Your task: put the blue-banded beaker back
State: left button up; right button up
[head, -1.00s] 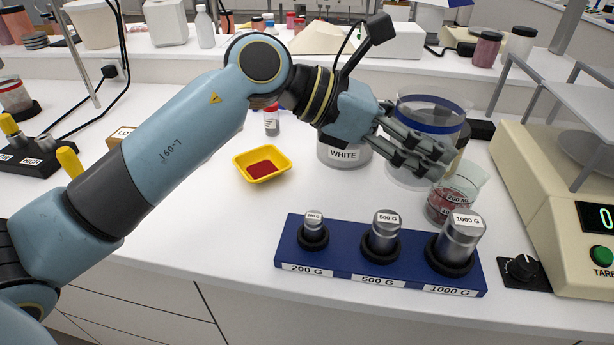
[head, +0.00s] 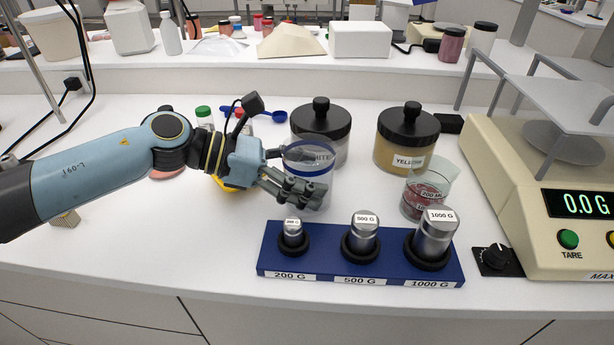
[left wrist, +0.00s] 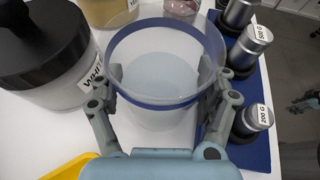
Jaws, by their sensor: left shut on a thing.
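The blue-banded beaker (head: 309,164) is clear and looks empty, with a blue band below its rim. In the head view it is in front of the WHITE jar and behind the weight rack. My left gripper (head: 300,188) is shut on the beaker. In the left wrist view the beaker (left wrist: 165,65) is between the two fingers of my left gripper (left wrist: 165,95). Its base is partly hidden, so I cannot tell whether it touches the table. My right gripper is not in view.
The blue weight rack (head: 330,270) holds three weights just in front. The WHITE jar (head: 322,122) and YELLOW jar (head: 406,140) stand behind. A smaller beaker (head: 427,190) with red contents and the balance (head: 550,200) stand to the right. A yellow tray (head: 228,184) is partly behind my arm.

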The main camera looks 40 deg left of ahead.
pick_arm(q)
jog(key=shift+f, duration=0.35)
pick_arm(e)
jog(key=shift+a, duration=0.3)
pick_arm(q)
jog(key=shift+f, duration=0.2)
jog(key=o, duration=1.5)
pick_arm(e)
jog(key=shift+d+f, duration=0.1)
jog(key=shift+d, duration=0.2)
pick_arm(q)
jog(key=shift+r, duration=0.1)
